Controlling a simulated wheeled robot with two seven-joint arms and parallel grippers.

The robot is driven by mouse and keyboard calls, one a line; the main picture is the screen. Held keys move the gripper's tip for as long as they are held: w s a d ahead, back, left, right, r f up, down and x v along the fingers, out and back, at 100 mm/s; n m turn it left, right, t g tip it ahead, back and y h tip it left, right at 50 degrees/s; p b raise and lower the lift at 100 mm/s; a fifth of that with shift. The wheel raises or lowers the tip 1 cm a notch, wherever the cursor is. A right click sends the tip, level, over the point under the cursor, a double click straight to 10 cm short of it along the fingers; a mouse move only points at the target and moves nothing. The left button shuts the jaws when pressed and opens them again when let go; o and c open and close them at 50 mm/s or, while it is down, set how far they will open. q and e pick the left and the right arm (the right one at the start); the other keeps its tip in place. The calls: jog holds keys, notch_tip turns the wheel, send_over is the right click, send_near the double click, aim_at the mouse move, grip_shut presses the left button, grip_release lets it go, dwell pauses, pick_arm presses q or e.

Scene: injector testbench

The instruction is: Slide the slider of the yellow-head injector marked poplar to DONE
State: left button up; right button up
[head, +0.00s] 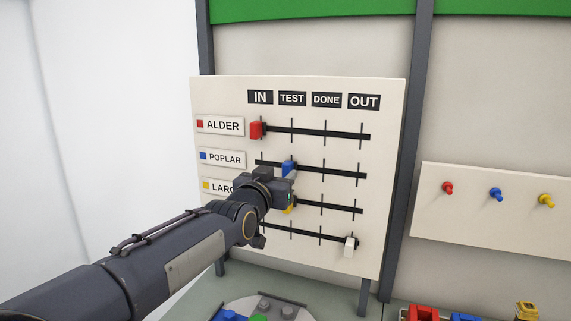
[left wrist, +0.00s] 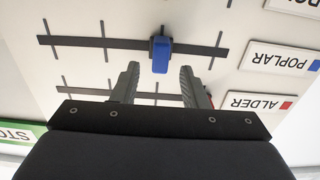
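The board (head: 230,100) has columns IN, TEST, DONE and OUT. The POPLAR label (head: 222,158) carries a blue square, not a yellow one. Its row has a blue slider (head: 288,167) at the TEST tick; it also shows in the left wrist view (left wrist: 160,55). My left gripper (head: 286,186) is at the board, just below the blue slider in the head view. In the left wrist view its fingers (left wrist: 158,70) are apart, one on each side of the blue slider's near end, with gaps and no visible contact. My right gripper is in neither view.
A red slider (head: 257,130) stands at IN on the ALDER row. A yellow slider (head: 290,208), partly hidden by my gripper, is near TEST on the third row. A white slider (head: 350,245) is at OUT below. The POPLAR rail (head: 335,173) is clear toward DONE and OUT.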

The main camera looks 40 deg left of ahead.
aim_at(285, 171)
pick_arm(q)
jog(key=p+x, duration=0.1)
jog(key=x, duration=0.3)
jog(key=shift+w, duration=0.15)
jog(key=shift+f, duration=0.1)
grip_shut()
